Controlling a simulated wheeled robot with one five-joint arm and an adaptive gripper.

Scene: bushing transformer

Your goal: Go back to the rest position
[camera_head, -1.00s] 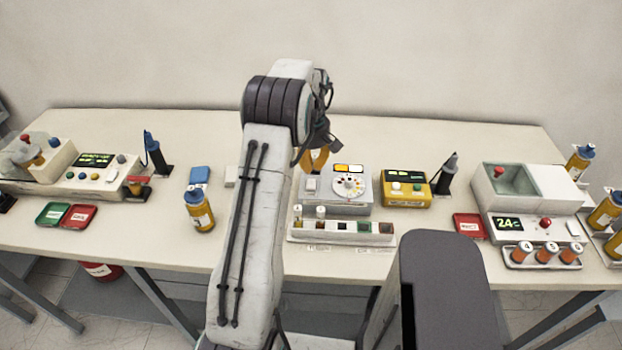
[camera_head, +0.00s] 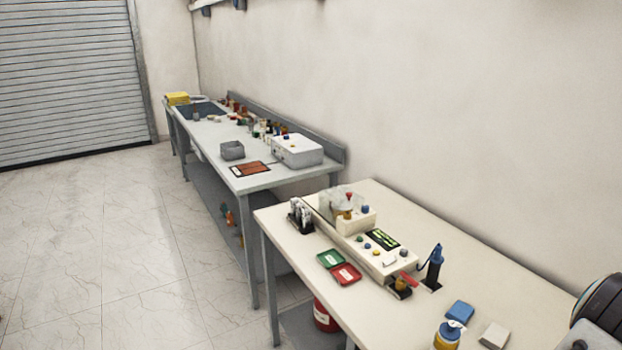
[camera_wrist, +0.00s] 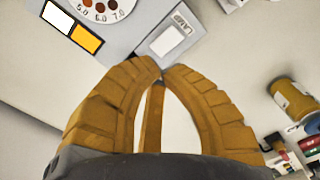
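My gripper (camera_wrist: 163,74) shows in the wrist view. Its two ribbed orange fingers curve together and their tips all but meet. No object is seen held at the tips, and a pale surface shows through the gap between the fingers. The tips are over the table beside the grey dial device (camera_wrist: 125,35), which has a white and an orange window and a pale labelled block. The height of the tips above it is hard to judge. In the head view only a dark rounded part of my arm shows at the lower right edge; the gripper is outside that view.
The cream table (camera_head: 450,290) carries a control box (camera_head: 375,250), red tray (camera_head: 344,275), green tray (camera_head: 331,259) and a yellow bottle (camera_head: 449,335). A bottle also shows in the wrist view (camera_wrist: 292,100). A grey bench (camera_head: 215,150) stands behind. The tiled floor at left is clear.

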